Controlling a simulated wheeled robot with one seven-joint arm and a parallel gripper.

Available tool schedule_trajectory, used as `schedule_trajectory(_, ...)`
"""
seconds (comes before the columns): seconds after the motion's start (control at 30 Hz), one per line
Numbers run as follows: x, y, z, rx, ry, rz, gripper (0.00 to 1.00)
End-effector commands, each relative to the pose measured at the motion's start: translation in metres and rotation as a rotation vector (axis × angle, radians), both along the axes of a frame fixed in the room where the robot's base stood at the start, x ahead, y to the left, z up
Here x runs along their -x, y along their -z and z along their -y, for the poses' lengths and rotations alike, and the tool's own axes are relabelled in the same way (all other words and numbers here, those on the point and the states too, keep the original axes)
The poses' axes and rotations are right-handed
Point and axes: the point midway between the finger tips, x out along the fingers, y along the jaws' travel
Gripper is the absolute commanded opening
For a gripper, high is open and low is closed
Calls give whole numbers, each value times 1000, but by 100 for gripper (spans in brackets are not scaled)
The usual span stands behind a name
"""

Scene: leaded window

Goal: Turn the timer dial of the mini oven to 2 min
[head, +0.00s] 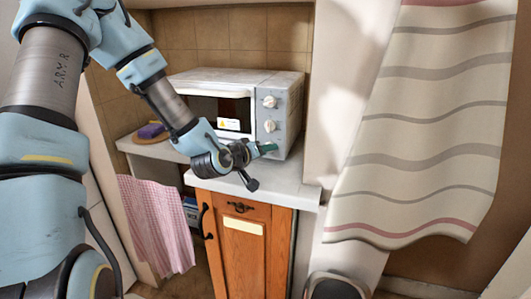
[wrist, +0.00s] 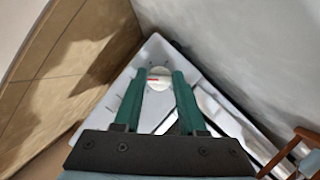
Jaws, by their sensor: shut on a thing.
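The white mini oven (head: 238,83) stands on the counter, its control panel at the right of its front. Two round dials show on the panel in the head view, an upper one (head: 270,102) and a middle one (head: 270,126). My gripper (head: 268,148) is at the lower part of the panel, hiding what is there. In the wrist view, my gripper's green fingers (wrist: 162,80) are shut on a round, pale dial (wrist: 159,83), one on each side. A reddish mark shows on its face. The dial's setting is too small to read.
The counter (head: 292,177) runs under the oven, above a wooden cabinet (head: 245,255). A purple cloth or sponge (head: 152,131) lies at the left. A pink checked towel (head: 158,222) hangs at the counter's front, and a striped curtain (head: 425,125) at the right.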

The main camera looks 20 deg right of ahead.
Motion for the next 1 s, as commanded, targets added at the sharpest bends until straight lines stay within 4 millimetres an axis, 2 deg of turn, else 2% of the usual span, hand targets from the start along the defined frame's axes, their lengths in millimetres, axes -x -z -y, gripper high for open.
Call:
schedule_trajectory(0.17, 0, 0, -1, 0, -1, -2, 0)
schedule_trajectory(0.2, 0, 0, -1, 0, -1, -2, 44)
schedule_trajectory(0.43, 0, 0, 0, 2, -1, -2, 70)
schedule_trajectory(0.77, 1, -1, -3, 2, -2, -2, 70)
schedule_trajectory(1.0, 19, -10, -30, 0, -1, 0, 70)
